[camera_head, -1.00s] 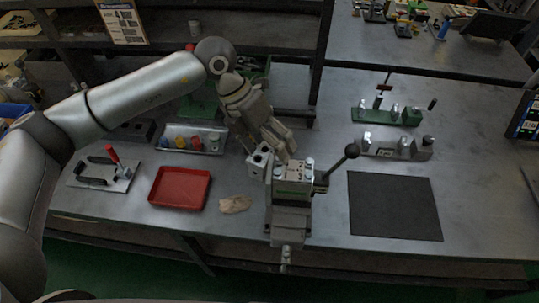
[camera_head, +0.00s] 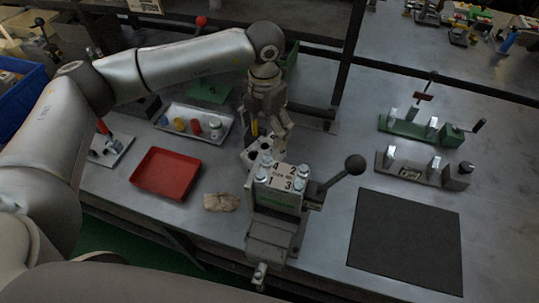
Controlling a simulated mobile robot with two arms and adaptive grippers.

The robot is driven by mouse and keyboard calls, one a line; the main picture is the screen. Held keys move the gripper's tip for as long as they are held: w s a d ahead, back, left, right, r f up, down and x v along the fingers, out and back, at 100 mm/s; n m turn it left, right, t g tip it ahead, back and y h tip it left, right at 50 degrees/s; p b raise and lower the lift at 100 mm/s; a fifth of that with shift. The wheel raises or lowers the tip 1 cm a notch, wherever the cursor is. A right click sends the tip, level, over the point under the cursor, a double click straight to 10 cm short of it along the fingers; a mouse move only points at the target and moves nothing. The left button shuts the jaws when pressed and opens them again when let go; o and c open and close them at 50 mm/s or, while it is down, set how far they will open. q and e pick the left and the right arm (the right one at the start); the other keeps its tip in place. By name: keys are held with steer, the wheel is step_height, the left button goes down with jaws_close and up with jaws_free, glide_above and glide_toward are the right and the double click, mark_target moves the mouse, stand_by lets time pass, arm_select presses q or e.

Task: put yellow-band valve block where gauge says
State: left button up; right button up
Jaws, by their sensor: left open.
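My left gripper (camera_head: 274,128) is open and points down behind the vise-like fixture. A pale metal block with dark holes (camera_head: 257,156) stands just below and left of its fingers, partly hidden. I cannot tell whether they touch. A small yellow patch (camera_head: 254,128) shows beside the gripper; whether it is the block's yellow band is unclear. The vise-like fixture (camera_head: 276,228) carries a block top marked 4, 2, 1, 3 (camera_head: 281,177), with a bolt at each corner. A black ball-ended lever (camera_head: 354,165) sticks out to its right. I cannot make out a gauge reading. My right gripper is not in view.
A red tray (camera_head: 137,172), a rag (camera_head: 221,202) and a metal tray (camera_head: 160,124) of coloured pieces lie left. A green fixture (camera_head: 402,128) and a grey fixture (camera_head: 414,166) stand right. A black mat (camera_head: 405,240) is bare. A shelf post rises behind.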

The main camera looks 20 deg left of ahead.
mark_target(265, 145)
arm_select(q)
steer(key=shift+s+a+f+p, duration=0.1)
steer(key=shift+f+p, duration=0.3)
steer(key=shift+f, duration=1.65)
steer(key=shift+s+a+f+p, duration=0.1)
steer(key=shift+f+p, duration=0.25)
steer(key=shift+f, duration=1.65)
jaws_close()
steer(key=shift+w+r, duration=0.15)
steer(key=shift+w, duration=0.1)
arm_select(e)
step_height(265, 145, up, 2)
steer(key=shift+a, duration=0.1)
